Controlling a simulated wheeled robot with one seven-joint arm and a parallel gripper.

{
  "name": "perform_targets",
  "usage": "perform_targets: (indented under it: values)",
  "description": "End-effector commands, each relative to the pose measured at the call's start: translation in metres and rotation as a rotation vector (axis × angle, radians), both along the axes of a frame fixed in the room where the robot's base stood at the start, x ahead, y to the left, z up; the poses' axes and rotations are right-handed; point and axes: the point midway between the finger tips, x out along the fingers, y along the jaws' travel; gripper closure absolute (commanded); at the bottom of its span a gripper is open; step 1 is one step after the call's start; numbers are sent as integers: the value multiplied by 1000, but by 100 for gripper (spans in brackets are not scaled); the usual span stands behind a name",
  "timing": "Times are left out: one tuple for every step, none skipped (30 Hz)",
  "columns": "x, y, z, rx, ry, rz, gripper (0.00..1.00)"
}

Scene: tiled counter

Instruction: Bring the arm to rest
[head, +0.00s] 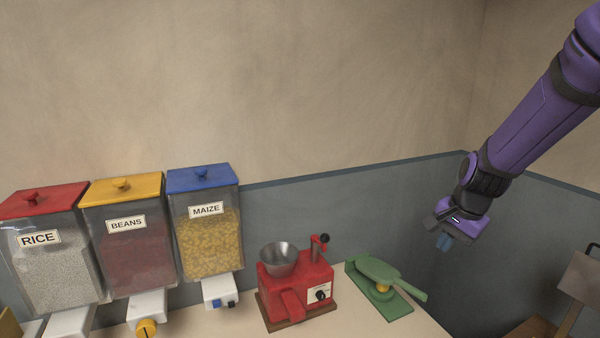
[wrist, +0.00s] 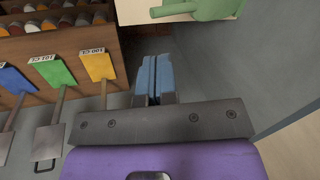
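My purple arm (head: 540,115) reaches in from the upper right in the head view. My gripper (head: 444,243) hangs in the air to the right of the counter's end, apart from everything. In the wrist view the two blue fingers of my gripper (wrist: 154,78) lie side by side with only a thin dark line between them. The gripper looks shut and nothing shows between the fingers.
The counter (head: 400,327) carries a green press (head: 385,285), a red grinder (head: 295,290) and dispensers for rice (head: 50,270), beans (head: 130,255) and maize (head: 205,240). The wrist view shows blue (wrist: 15,80), green (wrist: 57,72) and yellow (wrist: 97,66) tagged pieces by a wooden rack (wrist: 140,40).

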Motion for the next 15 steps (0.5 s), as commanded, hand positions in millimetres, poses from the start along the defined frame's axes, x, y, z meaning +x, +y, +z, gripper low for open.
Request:
perform_targets:
  values:
    - [-9, 3, 17, -14, -25, 44, 100]
    - [-14, 5, 26, -21, -34, 71, 100]
    - [-22, 7, 37, -33, -47, 107, 100]
    - [-28, 8, 45, -42, -57, 135, 100]
    - [-34, 10, 52, -50, -66, 161, 100]
    - [-42, 12, 63, -63, -80, 198, 100]
    - [-49, 14, 70, -72, -89, 225, 100]
    - [-56, 15, 77, -82, -98, 251, 100]
    - [-64, 17, 86, -97, -111, 287, 100]
    - [-71, 18, 92, -107, -119, 311, 100]
    - [-78, 19, 98, -118, -129, 339, 100]
    - [-88, 20, 106, -133, -140, 372, 100]
    - [-95, 21, 112, -144, -150, 397, 100]
    - [-102, 22, 118, -156, -159, 423, 100]
    - [-112, 23, 124, -172, -170, 456, 100]
